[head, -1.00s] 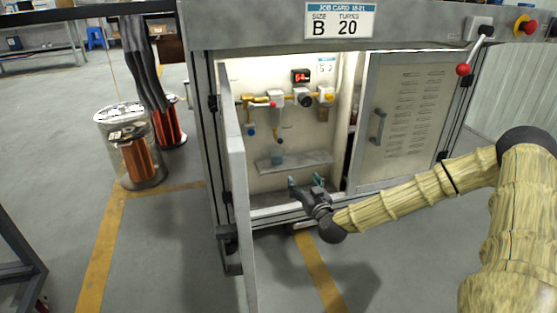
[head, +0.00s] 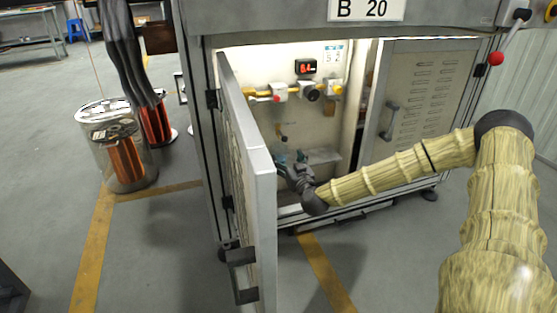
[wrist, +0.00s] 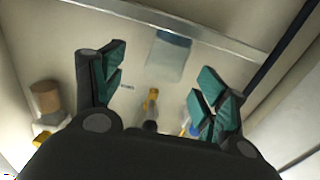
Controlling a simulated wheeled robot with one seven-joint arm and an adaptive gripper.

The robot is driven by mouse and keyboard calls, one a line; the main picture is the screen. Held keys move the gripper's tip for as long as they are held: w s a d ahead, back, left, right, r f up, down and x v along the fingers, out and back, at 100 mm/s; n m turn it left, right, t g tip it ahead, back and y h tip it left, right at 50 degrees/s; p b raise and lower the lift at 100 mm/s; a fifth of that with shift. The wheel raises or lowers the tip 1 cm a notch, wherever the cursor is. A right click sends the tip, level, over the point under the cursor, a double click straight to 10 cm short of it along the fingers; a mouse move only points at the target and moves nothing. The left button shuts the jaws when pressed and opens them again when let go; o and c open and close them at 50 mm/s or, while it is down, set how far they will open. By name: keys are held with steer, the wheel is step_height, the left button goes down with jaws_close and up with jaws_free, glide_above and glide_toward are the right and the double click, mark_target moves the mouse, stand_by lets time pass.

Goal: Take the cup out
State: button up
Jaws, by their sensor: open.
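The cup (wrist: 170,58) is a small, clear, bluish vessel inside the lit cabinet, at the shelf. In the wrist view it shows beyond the fingertips, between the two fingers and near the shelf edge. My gripper (head: 290,163) reaches through the open left doorway of the cabinet, in front of the shelf (head: 324,156). In the wrist view my gripper (wrist: 158,85) has its green-padded fingers spread wide, with nothing between the pads. In the head view my gripper largely hides the cup.
The open left cabinet door (head: 262,200) stands close to the left of my gripper. The right door (head: 425,98) sits to the right of the opening. Valves and pipes (head: 312,90) run along the back wall above the shelf. A brown cylindrical object (wrist: 46,97) shows at left in the wrist view.

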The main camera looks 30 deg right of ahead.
mark_target(282, 155)
steer(key=shift+w+d+f, duration=0.1)
steer(key=shift+w+d, duration=0.1)
steer(key=shift+w, duration=0.4)
steer(key=shift+w+f+b, duration=0.1)
steer(key=shift+w+b, duration=0.5)
steer(key=shift+b, duration=0.2)
steer(key=b+x, duration=0.2)
steer(key=shift+w+a, duration=0.2)
steer(key=shift+w, duration=0.1)
steer(key=shift+w+d+b, duration=0.15)
steer(key=shift+w+b, duration=0.15)
steer(key=shift+w, duration=0.35)
steer(key=c, duration=1.1)
steer(key=shift+o, duration=0.2)
steer(key=shift+r, duration=0.3)
